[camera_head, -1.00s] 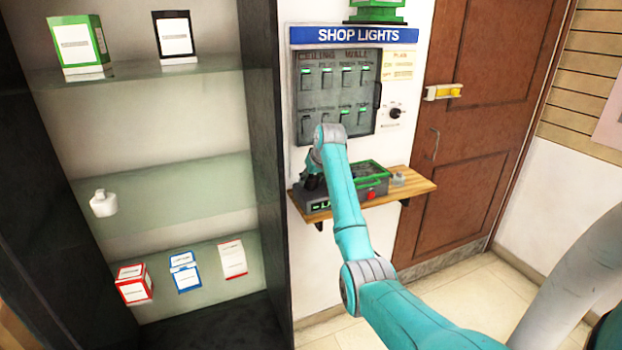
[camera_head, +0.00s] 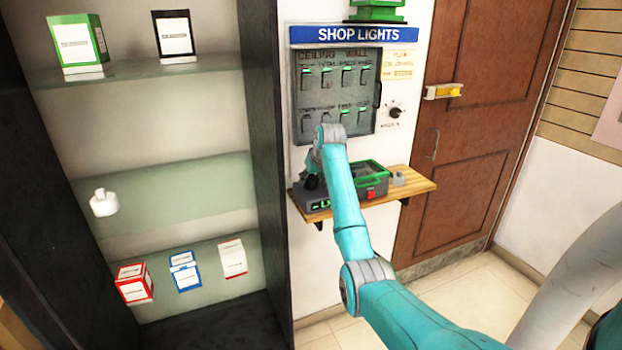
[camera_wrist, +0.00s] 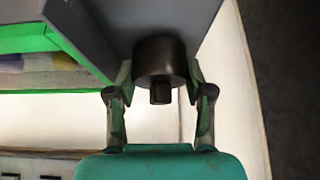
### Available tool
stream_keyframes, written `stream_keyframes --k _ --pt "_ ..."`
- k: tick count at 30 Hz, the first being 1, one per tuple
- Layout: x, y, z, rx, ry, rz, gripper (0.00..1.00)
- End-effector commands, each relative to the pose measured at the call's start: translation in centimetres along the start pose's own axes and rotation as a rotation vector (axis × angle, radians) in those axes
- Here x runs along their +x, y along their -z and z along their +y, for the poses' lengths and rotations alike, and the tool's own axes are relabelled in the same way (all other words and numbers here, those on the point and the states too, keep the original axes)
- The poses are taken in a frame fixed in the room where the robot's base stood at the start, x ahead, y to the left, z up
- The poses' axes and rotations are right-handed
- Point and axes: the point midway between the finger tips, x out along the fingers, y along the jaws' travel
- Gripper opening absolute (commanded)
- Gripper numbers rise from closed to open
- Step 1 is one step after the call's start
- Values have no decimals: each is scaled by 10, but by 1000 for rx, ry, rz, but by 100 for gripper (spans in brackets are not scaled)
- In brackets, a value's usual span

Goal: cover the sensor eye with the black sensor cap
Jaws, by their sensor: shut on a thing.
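The black sensor cap (camera_wrist: 160,58) is a dark round cylinder with a small square knob, seen in the wrist view. My gripper (camera_wrist: 160,88) is shut on it, one finger on each side. Beyond the cap is the grey body (camera_wrist: 120,22) of a device. I cannot tell whether the cap touches it. In the head view my gripper (camera_head: 312,178) is a dark shape over the left end of the grey box (camera_head: 316,202) on the wooden wall shelf, partly hidden by my arm. I cannot make out the sensor eye in either view.
The wooden shelf (camera_head: 420,187) also holds a green-rimmed tray (camera_head: 372,172), a red button (camera_head: 370,195) and a small grey item (camera_head: 398,178). The shop lights panel (camera_head: 335,95) hangs just above. A dark cabinet side (camera_head: 262,150) stands close on the left.

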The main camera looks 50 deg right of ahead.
Motion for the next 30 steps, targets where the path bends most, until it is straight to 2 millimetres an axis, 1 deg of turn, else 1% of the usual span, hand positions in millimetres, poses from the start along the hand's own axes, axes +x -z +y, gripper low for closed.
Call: stream_keyframes --k 16,17,18,26,30 --pt "8 -5 0 0 0 0 28" --pt "8 -5 0 0 0 0 55" --pt "8 -5 0 0 0 0 63" --pt "8 -5 0 0 0 0 63" --pt "4 -5 0 0 0 1 63"
